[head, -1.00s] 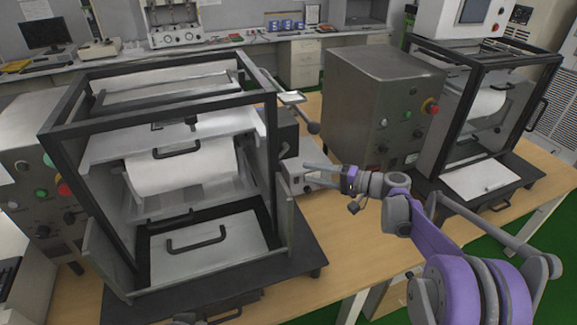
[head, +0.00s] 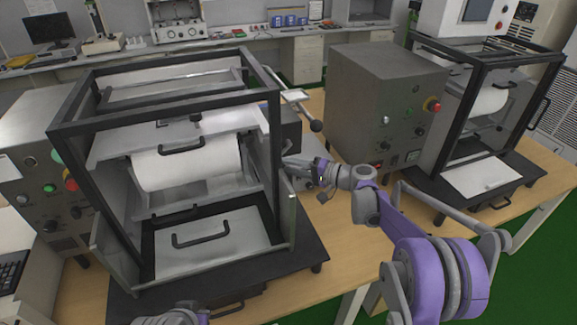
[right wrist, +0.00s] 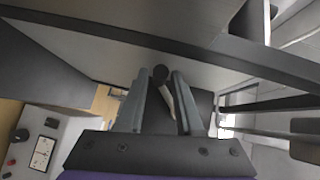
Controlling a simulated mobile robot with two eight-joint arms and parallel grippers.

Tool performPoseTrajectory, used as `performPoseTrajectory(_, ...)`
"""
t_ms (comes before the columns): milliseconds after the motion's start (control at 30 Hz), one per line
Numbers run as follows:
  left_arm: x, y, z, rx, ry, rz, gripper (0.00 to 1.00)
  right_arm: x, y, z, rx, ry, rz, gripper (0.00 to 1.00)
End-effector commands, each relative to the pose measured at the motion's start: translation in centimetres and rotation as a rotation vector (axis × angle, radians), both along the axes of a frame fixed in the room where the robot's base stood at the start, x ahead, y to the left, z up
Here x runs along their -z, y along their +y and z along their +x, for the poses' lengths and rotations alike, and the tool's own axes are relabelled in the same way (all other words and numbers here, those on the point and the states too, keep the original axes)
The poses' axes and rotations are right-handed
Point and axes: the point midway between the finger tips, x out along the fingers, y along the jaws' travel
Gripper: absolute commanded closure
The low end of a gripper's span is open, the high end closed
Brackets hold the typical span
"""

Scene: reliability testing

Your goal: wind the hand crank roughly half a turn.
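A machine with a black open frame (head: 165,97) and a white roller (head: 187,166) stands at the left of the head view. A black lever with a round knob (head: 316,126) sticks out at its right side; I cannot tell whether this is the hand crank. My right gripper (head: 287,162) is beside the machine's right front post, its tips partly hidden. In the right wrist view its two fingers (right wrist: 158,86) are apart, with a dark round knob (right wrist: 160,73) in line with the gap. No contact is visible. My left gripper is out of view; only part of my left arm shows.
A grey control box (head: 385,100) with a red button stands right of the machine. A second framed machine (head: 485,98) is further right. The wooden table (head: 345,255) is bare at the front, between the machines. A bench with equipment runs along the back.

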Motion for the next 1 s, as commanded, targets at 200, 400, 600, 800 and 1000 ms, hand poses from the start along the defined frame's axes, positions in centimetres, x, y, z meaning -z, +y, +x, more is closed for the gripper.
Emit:
performPoseTrajectory(200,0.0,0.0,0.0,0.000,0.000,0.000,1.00,0.0,0.0,0.0,0.000,0.000,0.000,1.00)
performPoseTrajectory(400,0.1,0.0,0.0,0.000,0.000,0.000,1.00,0.0,0.0,0.0,-0.001,0.001,0.003,1.00)
performPoseTrajectory(600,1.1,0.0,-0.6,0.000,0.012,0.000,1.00,0.0,0.4,-0.2,-0.001,0.035,0.102,1.00)
performPoseTrajectory(800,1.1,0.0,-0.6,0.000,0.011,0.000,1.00,-0.3,0.4,-0.2,-0.001,0.039,0.120,1.00)
performPoseTrajectory(1000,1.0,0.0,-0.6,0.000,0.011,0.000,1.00,-0.3,0.4,-0.2,-0.001,0.038,0.119,0.54)
